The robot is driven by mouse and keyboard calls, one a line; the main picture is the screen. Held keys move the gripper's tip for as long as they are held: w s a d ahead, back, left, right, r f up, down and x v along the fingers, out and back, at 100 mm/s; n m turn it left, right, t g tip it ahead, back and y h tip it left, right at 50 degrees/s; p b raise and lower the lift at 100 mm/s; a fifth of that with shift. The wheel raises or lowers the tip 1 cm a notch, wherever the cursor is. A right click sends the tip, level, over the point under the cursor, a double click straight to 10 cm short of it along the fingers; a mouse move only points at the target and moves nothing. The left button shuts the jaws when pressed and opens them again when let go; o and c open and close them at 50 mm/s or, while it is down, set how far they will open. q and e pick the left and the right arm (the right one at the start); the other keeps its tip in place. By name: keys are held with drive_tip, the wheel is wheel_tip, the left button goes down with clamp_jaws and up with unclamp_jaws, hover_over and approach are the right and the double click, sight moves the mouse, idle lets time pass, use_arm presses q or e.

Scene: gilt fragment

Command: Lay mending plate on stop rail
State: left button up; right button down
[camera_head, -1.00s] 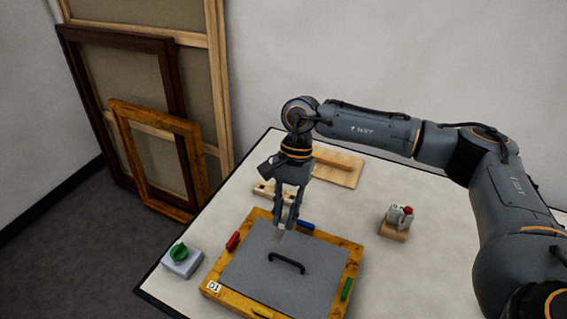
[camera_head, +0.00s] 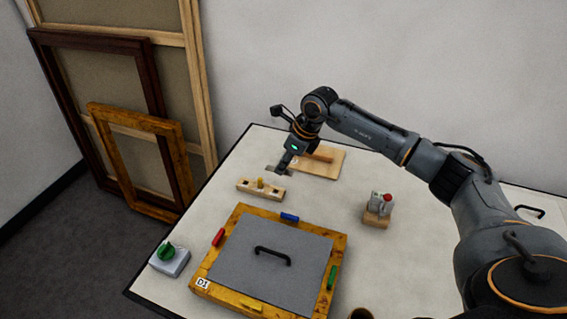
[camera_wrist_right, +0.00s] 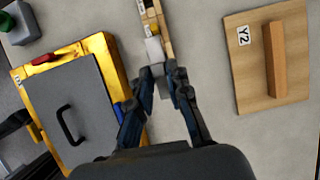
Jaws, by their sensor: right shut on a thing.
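My right gripper (camera_head: 282,166) is at the back of the table, just left of a light wooden board with a raised wooden bar. In the right wrist view the gripper (camera_wrist_right: 162,74) is shut on a small pale grey piece, which looks like the mending plate (camera_wrist_right: 154,50). The plate is above the table, apart from the board. The bar (camera_wrist_right: 276,60), which I take for the stop rail, runs along the board (camera_wrist_right: 250,90) marked Y2. In the head view the arm partly hides the board (camera_head: 332,168). My left gripper is not in view.
A slotted wooden block (camera_head: 260,188) with a yellow peg stands in front of the gripper. A gilt frame (camera_head: 212,262) with a grey, handled panel (camera_head: 285,250) lies nearer. A green-knobbed box (camera_head: 169,260) is left; a small stand (camera_head: 377,217) is right.

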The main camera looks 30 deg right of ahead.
sight(292, 174)
drive_tip(key=shift+f+b, duration=0.15)
drive_tip(key=shift+b, duration=0.25)
wheel_tip(292, 174, down, 8)
drive_tip(key=b, duration=0.6)
drive_tip(key=shift+f+b, duration=0.15)
drive_tip(key=shift+b, duration=0.2)
drive_tip(key=c, duration=1.2)
unclamp_jaws()
drive_tip(key=v, duration=1.2)
